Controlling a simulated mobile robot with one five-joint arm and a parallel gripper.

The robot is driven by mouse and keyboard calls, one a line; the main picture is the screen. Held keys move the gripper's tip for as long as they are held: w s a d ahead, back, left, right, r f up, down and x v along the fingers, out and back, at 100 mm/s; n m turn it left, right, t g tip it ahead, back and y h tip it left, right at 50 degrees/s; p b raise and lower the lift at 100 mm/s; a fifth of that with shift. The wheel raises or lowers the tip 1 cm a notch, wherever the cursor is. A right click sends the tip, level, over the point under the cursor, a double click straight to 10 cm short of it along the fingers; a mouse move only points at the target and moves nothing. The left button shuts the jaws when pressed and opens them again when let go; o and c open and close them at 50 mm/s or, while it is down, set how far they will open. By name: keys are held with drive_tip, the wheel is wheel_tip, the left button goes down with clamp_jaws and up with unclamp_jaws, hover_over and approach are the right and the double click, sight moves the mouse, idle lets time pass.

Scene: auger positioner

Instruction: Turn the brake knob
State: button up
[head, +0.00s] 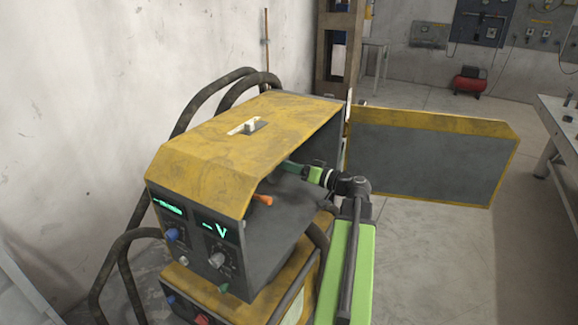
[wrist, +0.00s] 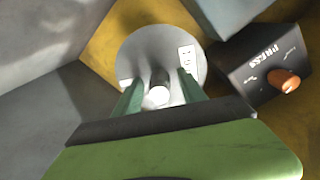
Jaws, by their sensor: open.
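In the wrist view, a round light-grey disc (wrist: 140,50) with a white label stands on a yellow panel. A short round knob or hub (wrist: 159,94) with a pale end sticks out at its middle; it may be the brake knob. My gripper (wrist: 158,88) is open, with one green finger on each side of this hub. I cannot tell if they touch it. To the right, an orange knob (wrist: 285,81) sits on a black box marked "PRESS". In the head view, my gripper (head: 290,167) reaches into the machine's open side; its fingertips are hidden.
The yellow and grey machine (head: 215,165) has its side door (head: 430,155) swung open to the right. An orange part (head: 262,199) shows inside its opening. Thick dark hoses (head: 190,105) loop at the left by the wall. A table (head: 560,118) stands far right, with clear floor between.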

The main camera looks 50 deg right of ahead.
drive_tip(key=shift+w, duration=0.1)
clamp_jaws()
drive_tip(key=shift+d, duration=0.2)
drive_tip(key=shift+a, duration=0.2)
